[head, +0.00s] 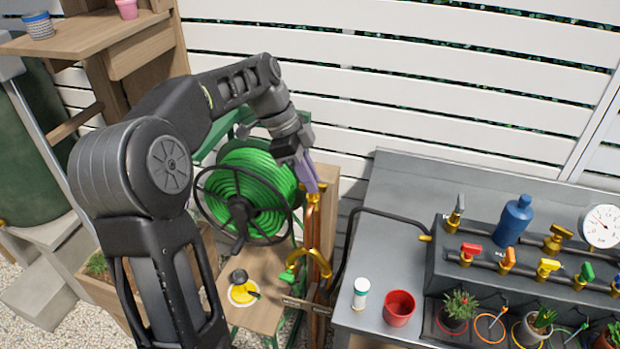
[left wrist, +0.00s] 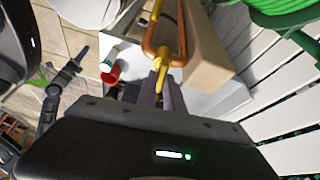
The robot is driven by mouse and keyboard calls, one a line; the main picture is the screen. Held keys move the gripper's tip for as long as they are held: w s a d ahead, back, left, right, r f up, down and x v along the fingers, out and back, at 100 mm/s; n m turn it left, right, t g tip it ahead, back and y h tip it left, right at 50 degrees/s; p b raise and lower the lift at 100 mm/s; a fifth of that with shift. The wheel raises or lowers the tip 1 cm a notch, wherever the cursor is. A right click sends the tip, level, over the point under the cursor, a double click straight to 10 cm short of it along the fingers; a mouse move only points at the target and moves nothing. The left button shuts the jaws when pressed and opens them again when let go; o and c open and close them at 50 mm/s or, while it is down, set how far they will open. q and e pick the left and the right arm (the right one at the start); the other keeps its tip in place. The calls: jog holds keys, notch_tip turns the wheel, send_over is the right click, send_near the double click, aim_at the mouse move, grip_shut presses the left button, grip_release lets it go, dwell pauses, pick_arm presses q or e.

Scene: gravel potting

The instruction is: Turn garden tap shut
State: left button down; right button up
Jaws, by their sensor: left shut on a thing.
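The garden tap is a brass tap (head: 322,262) on an upright copper pipe (head: 309,225) beside the green hose reel, with a green connector (head: 287,275) at its spout. My left gripper (head: 318,187) is at the top of the pipe. In the left wrist view its grey-purple fingers (left wrist: 160,90) are shut on a yellow brass part (left wrist: 161,72), seemingly the tap's handle; the fingers hide its lower end. The bent copper pipe (left wrist: 150,45) rises just beyond. What looks like my right gripper (left wrist: 80,58) shows small at the left of the left wrist view, apart from the tap.
A green hose reel (head: 250,190) stands close left of the pipe. A wooden stool (head: 262,318) holds a yellow dish (head: 243,292). The grey bench (head: 395,240) at right carries a white bottle (head: 361,293), a red cup (head: 399,308), a blue bottle (head: 513,220) and several coloured valves.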

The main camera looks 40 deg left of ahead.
pick_arm(q)
jog(key=shift+w+m, duration=0.1)
jog(key=shift+m, duration=0.5)
jog(key=shift+g, duration=0.3)
jog(key=c, duration=1.5)
grip_release()
jog(key=shift+o, duration=0.2)
jog(key=shift+r, duration=0.1)
jog(key=p+v, duration=0.5)
jog(key=v, duration=0.1)
jog(key=shift+r+p, duration=0.15)
jog(key=shift+p, duration=0.25)
jog(key=shift+a+r+p, duration=0.4)
jog(key=shift+r+p, duration=0.2)
jog(key=shift+p, duration=0.2)
